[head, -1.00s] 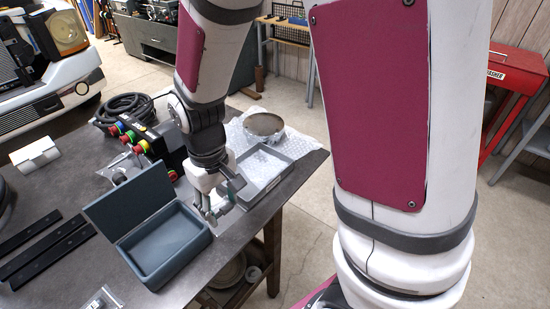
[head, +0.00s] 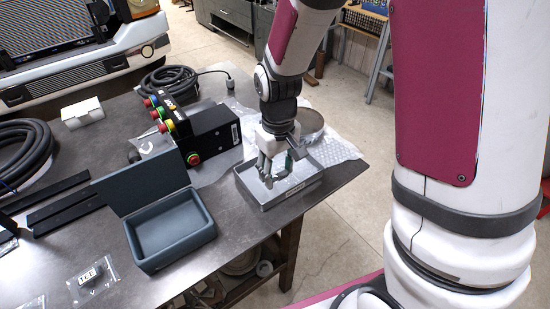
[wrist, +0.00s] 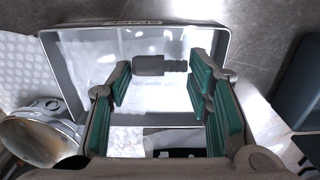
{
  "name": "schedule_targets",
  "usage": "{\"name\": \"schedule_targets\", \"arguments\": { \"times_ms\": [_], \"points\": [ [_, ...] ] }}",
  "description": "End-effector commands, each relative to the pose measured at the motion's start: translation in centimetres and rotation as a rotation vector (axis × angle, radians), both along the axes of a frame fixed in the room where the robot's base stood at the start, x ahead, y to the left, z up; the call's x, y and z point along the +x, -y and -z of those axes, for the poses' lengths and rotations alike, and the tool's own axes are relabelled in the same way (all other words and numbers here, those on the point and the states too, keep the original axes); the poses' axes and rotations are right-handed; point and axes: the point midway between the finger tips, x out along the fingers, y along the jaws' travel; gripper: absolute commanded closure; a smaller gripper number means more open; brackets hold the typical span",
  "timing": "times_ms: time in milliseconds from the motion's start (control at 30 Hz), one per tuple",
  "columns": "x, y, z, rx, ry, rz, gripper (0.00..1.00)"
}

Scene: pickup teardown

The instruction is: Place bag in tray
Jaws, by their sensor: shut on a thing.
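The grey shallow tray (head: 308,186) sits near the right corner of the table. My gripper (head: 272,180) is over the tray, fingers pointing down into it. In the wrist view, my gripper (wrist: 165,95) has its teal-padded fingers apart at either side of a clear bag (wrist: 160,66) holding a dark grey, stepped part. The gripper is shut on this bag; its clear edges are hard to make out against the pale tray floor. The wrist view also shows the tray rim (wrist: 55,75) around the bag. Whether the bag touches the tray floor cannot be told.
An open dark grey box (head: 180,258) stands left of the tray. A black control box (head: 215,135) with coloured buttons is behind it. Small labelled bags (head: 93,278) lie front left.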

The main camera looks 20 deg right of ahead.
Motion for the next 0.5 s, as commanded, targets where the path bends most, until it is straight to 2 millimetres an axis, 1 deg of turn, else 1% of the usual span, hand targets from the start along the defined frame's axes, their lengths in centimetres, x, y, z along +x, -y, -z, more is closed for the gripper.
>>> {"name": "schedule_targets", "arguments": {
  "times_ms": [33, 100, 200, 367, 500],
  "points": [
    [1.2, 0.4, 0.1, 0.000, 0.000, 0.004, 0.73],
    [2.4, 0.9, 0.3, 0.000, -0.001, 0.002, 0.73],
    [3.8, 1.4, 0.4, 0.000, 0.000, 0.001, 0.73],
    [4.5, 1.7, 0.6, 0.000, -0.001, -0.001, 0.73],
    [4.4, 1.7, 1.9, 0.000, -0.005, -0.001, 0.73]
  ]
}}
